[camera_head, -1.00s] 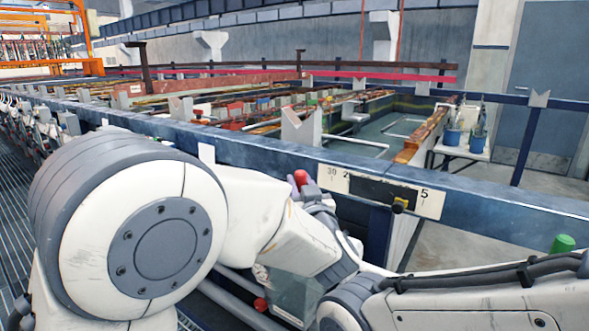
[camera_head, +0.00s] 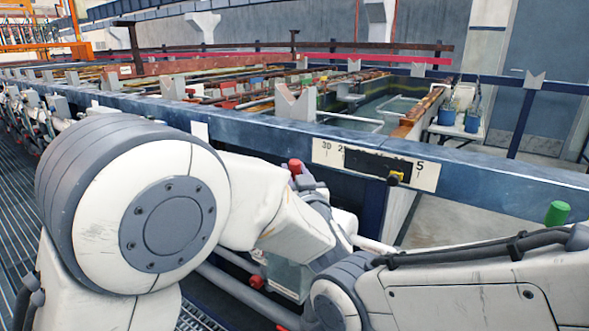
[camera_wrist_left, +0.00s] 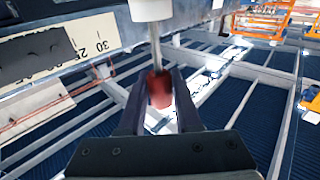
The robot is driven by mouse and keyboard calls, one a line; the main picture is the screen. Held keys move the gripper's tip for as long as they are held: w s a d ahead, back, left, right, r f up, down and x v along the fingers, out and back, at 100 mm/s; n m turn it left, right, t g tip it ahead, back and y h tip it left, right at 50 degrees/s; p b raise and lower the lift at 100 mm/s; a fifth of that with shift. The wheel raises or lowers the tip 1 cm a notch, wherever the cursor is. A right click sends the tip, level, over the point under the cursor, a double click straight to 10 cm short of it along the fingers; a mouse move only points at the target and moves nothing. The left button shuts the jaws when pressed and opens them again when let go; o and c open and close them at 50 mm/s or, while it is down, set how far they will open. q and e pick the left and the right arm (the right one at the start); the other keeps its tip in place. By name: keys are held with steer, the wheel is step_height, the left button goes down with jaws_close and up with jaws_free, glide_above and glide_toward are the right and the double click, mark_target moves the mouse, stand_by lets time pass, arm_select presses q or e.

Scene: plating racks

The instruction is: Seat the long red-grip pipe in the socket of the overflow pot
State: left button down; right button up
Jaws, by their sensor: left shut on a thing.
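In the left wrist view a red grip (camera_wrist_left: 160,88) sits between the two dark fingers of my left gripper (camera_wrist_left: 160,78), which is shut on it. A thin metal rod (camera_wrist_left: 154,45) runs from the grip up to a white cylinder (camera_wrist_left: 151,9) at the top edge; I cannot tell what that cylinder is. In the head view a red tip (camera_head: 295,166) shows by my left wrist, just left of the scale plate; the fingers there are mostly hidden by my arm. My right arm enters from the right, but its gripper is not in view. I cannot identify the overflow pot or its socket.
Two blue pots (camera_head: 472,121) stand on a white table at the right. A green cylinder (camera_head: 557,213) stands beyond my right arm.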

arm_select(q)
steer(key=shift+f+b, duration=0.45)
steer(key=shift+f, duration=0.45)
steer(key=shift+p, duration=0.4)
stand_by(0.9)
steer(key=shift+f+b, duration=1.55)
steer(key=shift+f, duration=0.55)
steer(key=c, duration=0.5)
jaws_free()
